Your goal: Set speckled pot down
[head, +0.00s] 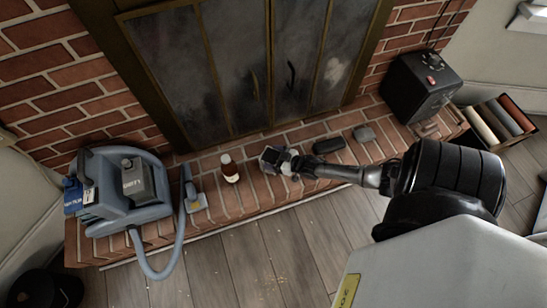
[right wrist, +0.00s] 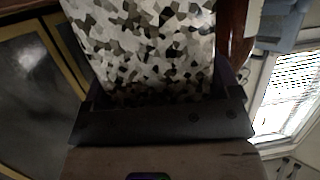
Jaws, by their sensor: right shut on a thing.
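The speckled pot (right wrist: 150,45) fills the upper middle of the right wrist view, with a black, grey and white chip pattern. My right gripper (head: 282,161) is shut on it, and the dark gripper body shows just below the pot in the wrist view. In the head view the gripper is over the brick hearth (head: 313,131), in front of the fireplace doors. The pot is small and mostly hidden by the gripper there. I cannot tell whether its base touches the bricks. My left gripper is not in view.
A blue-grey carpet cleaner (head: 122,190) with a hose is farther left. A dark oblong item (head: 329,145) and a small grey item (head: 364,134) lie right. A black box (head: 420,85) stands at the hearth's right end.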

